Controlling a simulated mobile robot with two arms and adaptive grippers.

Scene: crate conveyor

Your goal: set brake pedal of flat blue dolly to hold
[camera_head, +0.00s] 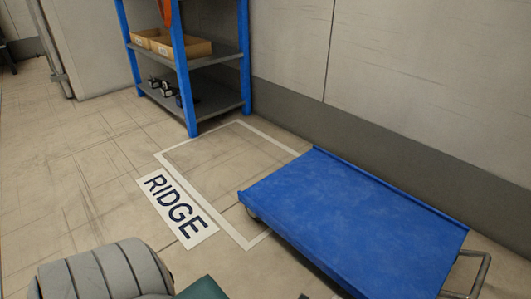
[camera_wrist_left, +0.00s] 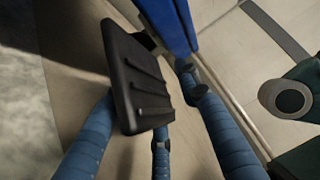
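The flat blue dolly (camera_head: 350,215) stands at the right in the head view, with a metal handle (camera_head: 480,270) at its near right end. Its brake pedal is hidden there. In the left wrist view, a black ribbed pedal (camera_wrist_left: 135,75) fills the middle, beside a blue edge of the dolly (camera_wrist_left: 168,20). The pedal looks tilted; I cannot tell its setting. My left gripper (camera_wrist_left: 155,95) has its blue fingers spread around the pedal, one partly hidden behind it. I cannot tell whether they touch it. My right gripper is in neither view.
A blue shelf rack (camera_head: 183,65) with cardboard trays stands at the back against the wall (camera_head: 410,80). A white floor outline (camera_head: 180,173) labelled RIDGE (camera_head: 177,210) lies left of the dolly, which overlaps its right side. The floor at left is clear.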

